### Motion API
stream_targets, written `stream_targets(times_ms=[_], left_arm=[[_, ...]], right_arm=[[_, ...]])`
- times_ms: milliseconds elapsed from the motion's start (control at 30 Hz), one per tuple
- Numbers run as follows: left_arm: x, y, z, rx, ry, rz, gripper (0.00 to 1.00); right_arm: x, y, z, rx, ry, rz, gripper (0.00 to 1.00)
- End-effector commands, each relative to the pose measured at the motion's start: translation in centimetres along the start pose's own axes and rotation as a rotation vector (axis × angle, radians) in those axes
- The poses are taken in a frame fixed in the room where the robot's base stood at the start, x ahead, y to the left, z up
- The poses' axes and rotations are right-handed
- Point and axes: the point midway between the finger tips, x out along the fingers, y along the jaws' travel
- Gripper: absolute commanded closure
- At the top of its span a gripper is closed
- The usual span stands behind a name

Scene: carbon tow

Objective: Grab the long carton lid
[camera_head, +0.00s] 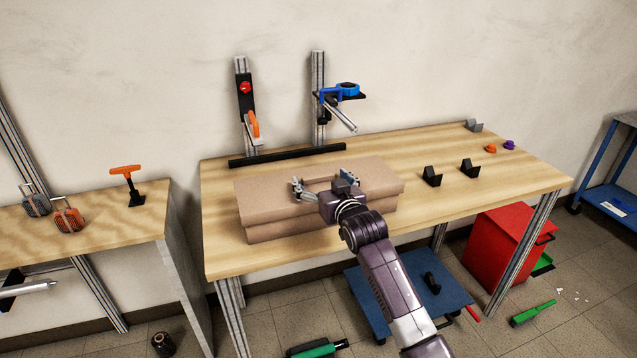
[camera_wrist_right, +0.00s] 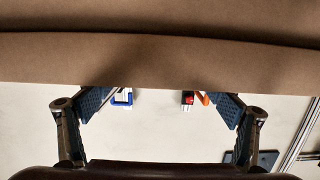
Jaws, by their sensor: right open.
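The long carton (camera_head: 295,228) is a brown box lying on the wooden workbench, with its long lid (camera_head: 262,195) on top. My right gripper (camera_head: 322,183) is over the middle of the lid, its two fingers spread wide along the lid's length. In the right wrist view the brown carton (camera_wrist_right: 160,62) fills the top, with a dark line across it. The open fingers of the right gripper (camera_wrist_right: 162,106) reach to its edge there, with nothing between them. Whether they touch it I cannot tell. My left gripper is not in view.
A black bar (camera_head: 288,156) lies behind the carton, before two upright posts holding a red-and-orange tool (camera_head: 248,100) and a blue holder (camera_head: 342,92). Black blocks (camera_head: 431,176) stand to the right. The bench (camera_head: 520,185) is mostly clear there. A red cabinet (camera_head: 505,245) stands below.

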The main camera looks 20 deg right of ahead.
Motion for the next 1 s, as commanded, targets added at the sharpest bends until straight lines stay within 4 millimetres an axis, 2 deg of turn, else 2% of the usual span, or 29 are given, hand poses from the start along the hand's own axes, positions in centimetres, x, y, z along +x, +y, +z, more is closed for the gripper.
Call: stream_targets(times_ms=[200,467,900,1000], left_arm=[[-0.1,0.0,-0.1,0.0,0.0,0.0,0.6],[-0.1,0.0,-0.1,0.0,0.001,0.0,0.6],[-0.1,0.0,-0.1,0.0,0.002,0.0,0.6],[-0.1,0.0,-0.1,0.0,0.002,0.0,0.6]], right_arm=[[1.6,-0.1,0.0,0.0,0.001,-0.001,0.15],[1.8,-0.1,-0.1,0.0,0.002,-0.001,0.15],[1.7,0.0,0.0,0.0,0.001,-0.001,0.6],[1.7,0.0,-0.1,0.0,0.002,-0.001,0.64]])
